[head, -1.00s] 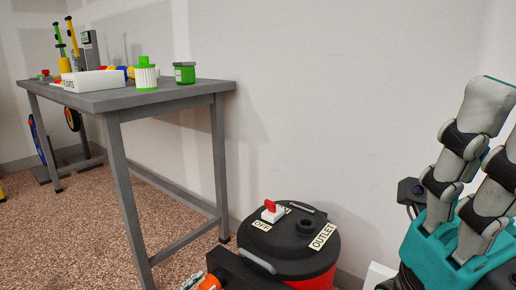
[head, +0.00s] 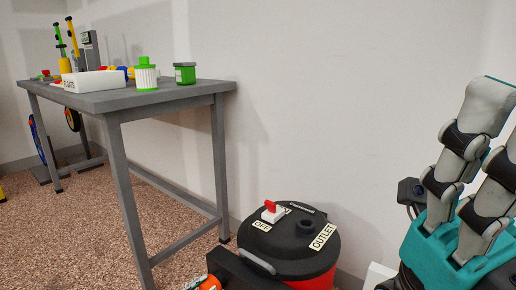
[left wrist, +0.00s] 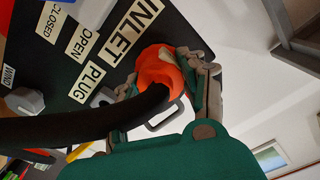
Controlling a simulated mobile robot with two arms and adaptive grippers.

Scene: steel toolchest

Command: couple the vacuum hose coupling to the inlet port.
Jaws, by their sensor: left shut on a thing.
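My left gripper (left wrist: 178,75) is shut on the orange hose coupling (left wrist: 158,72), with the black hose (left wrist: 95,125) running off to the left in the left wrist view. The coupling lies against or just in front of a dark panel beside the INLET label (left wrist: 132,32). The inlet port itself is hidden, so I cannot tell whether the coupling touches it. In the head view, a bit of orange (head: 209,284) shows at the bottom edge; the left gripper is not clear there. My teal right gripper (head: 491,112) is at the right, fingers apart and empty, with one tip cut off.
A red vacuum canister (head: 318,281) with a black lid, a red switch (head: 270,206) and an OUTLET label (head: 322,236) stands by the wall. A grey table (head: 190,94) holds a green-and-white filter (head: 146,76) and a green jar (head: 185,73). PLUG, OPEN and CLOSED labels line the dark panel.

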